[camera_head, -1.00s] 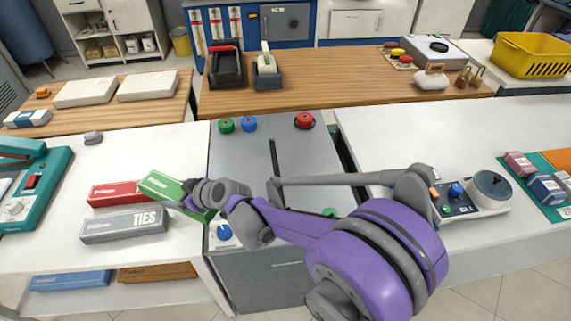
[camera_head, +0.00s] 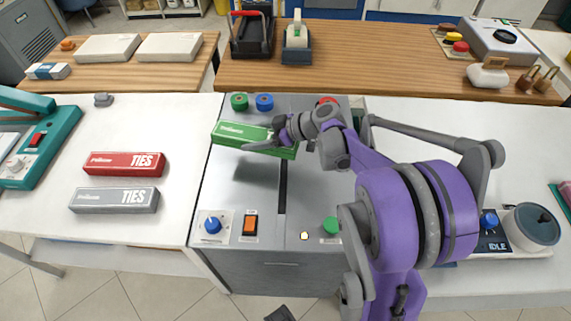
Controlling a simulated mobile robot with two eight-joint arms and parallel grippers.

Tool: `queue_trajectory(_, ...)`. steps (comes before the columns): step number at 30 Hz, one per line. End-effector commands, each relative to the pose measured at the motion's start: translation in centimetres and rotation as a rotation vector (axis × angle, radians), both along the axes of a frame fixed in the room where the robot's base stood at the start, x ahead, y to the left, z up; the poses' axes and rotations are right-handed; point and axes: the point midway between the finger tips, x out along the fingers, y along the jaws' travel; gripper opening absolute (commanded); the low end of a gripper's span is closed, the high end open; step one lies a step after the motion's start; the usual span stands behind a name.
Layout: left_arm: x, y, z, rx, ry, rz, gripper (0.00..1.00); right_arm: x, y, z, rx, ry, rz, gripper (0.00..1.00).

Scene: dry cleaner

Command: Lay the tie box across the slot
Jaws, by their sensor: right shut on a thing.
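A green tie box (camera_head: 245,134) with white lettering is held in the air over the grey metal machine top (camera_head: 325,190). My right gripper (camera_head: 283,134) is shut on the box near its right end; the fingers partly cover that end. The box lies roughly left to right, its right end nearer to me. The dark slot (camera_head: 282,190) runs front to back in the machine top. The box is over the far part of the slot, with a shadow below it, apart from the surface. My left gripper is not in view.
A red TIES box (camera_head: 123,164) and a grey TIES box (camera_head: 115,200) lie on the white counter at left. Blue (camera_head: 212,225), orange and green controls line the machine's front edge. Green (camera_head: 239,101) and blue knobs stand at its back edge, with a red one partly hidden.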

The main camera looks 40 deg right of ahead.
Motion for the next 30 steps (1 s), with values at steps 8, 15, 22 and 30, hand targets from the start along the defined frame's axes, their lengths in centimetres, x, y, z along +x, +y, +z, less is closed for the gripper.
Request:
queue_trajectory(8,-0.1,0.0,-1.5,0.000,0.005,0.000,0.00,-5.1,-5.3,2.9,-0.001,0.001,0.197,0.22)
queue_trajectory(15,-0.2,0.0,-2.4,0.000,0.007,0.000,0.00,-5.8,-5.7,-0.3,0.000,0.002,0.227,0.22)
queue_trajectory(22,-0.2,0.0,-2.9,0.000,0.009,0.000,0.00,-5.8,-5.7,-2.9,0.000,0.002,0.225,0.22)
queue_trajectory(30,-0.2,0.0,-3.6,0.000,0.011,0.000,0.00,-5.8,-5.6,-6.2,0.001,0.003,0.224,0.22)
